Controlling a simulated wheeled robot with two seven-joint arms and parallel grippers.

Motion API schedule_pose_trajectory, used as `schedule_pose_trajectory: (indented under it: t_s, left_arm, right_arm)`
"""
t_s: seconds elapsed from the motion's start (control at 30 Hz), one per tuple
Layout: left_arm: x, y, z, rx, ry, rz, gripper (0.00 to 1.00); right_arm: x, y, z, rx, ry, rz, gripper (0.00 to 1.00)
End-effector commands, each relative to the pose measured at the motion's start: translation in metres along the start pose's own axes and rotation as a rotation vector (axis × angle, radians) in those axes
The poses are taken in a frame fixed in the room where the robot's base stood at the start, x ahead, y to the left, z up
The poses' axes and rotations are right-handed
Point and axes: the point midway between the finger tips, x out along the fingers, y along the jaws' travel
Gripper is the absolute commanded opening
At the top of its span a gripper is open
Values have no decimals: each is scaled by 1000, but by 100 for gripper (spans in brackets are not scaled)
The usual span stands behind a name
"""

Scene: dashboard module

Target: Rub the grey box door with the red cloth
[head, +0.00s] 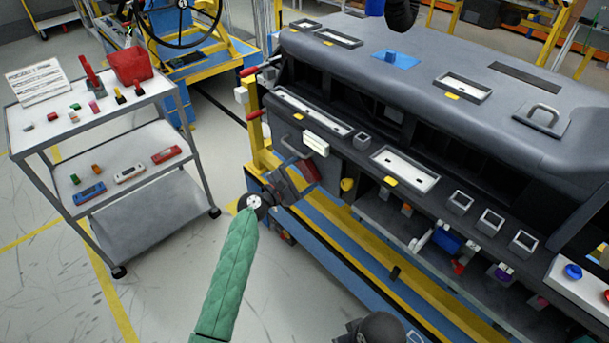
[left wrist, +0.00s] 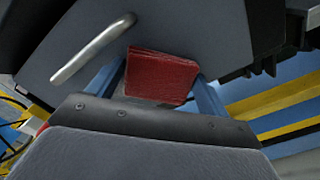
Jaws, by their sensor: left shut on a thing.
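The grey box door (head: 331,168) is at the left end of the dashboard module, with a curved metal handle (head: 293,148) on it. The door fills the upper part of the left wrist view (left wrist: 200,28), its handle (left wrist: 95,48) at upper left. My left gripper (head: 301,178) is at the lower part of the door, shut on the red cloth (left wrist: 161,76). In the left wrist view the cloth sits between the two fingers, against or just in front of the door; I cannot tell if it touches. In the head view the cloth (head: 311,172) is partly hidden.
The dark dashboard (head: 470,70) stands on a blue and yellow frame (head: 350,235). A grey trolley (head: 140,135) with small parts and a red bin (head: 131,66) is at left. Floor between is clear.

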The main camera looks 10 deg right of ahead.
Motion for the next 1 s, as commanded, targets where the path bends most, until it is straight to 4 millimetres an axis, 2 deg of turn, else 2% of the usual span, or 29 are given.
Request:
schedule_pose_trajectory:
  t_s: [0.3,0.57,1.0]
  left_arm:
    - [0,17,-16,2,-1,1,61]
    - [0,22,-21,1,-1,2,61]
    - [-3,42,-43,1,1,1,61]
  right_arm:
    - [8,1,2,0,0,0,52]
    - [10,1,2,0,0,0,52]
    - [20,2,5,0,0,0,52]
